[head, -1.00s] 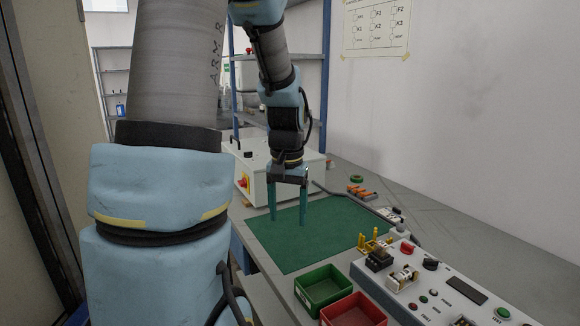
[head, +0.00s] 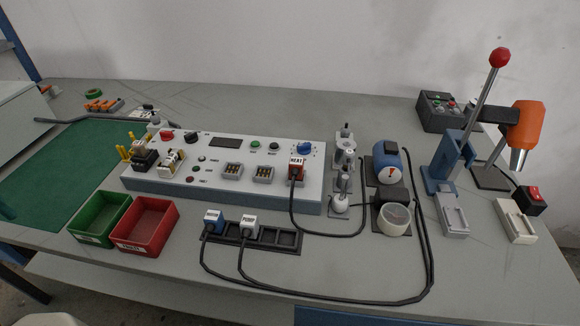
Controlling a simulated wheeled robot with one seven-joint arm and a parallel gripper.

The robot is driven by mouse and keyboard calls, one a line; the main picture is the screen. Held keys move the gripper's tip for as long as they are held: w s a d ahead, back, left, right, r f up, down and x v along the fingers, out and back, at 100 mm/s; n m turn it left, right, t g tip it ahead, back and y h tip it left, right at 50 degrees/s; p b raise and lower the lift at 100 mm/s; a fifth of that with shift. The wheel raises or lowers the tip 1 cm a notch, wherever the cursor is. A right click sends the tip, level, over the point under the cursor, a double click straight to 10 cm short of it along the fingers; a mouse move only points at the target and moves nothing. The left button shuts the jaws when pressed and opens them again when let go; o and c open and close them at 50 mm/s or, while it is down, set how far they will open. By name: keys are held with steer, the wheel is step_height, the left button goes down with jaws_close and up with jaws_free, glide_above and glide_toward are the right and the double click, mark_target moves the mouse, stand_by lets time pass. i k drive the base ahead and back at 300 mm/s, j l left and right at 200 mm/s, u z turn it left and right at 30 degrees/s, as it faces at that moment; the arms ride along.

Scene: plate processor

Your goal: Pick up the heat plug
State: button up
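The heat plug (head: 296,170) is orange-red with a white label reading HEAT. It sits upright at the right part of the grey control panel (head: 225,193), apparently seated in a socket there. A black cable runs down from it and curves right across the bench. My gripper is not in view in the head view now, so its state and distance to the plug do not show.
A blue plug (head: 213,220) and a white plug (head: 250,224) stand in a dark holder (head: 286,240) in front of the panel, their cables looping across the bench. Green (head: 100,217) and red (head: 147,225) bins stand left. A lever press (head: 452,165) stands right.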

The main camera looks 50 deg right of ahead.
mark_target(296, 164)
steer(key=k+l, duration=0.35)
steer(key=k, duration=0.15)
steer(key=k+l, duration=0.4)
steer(key=k, duration=0.1)
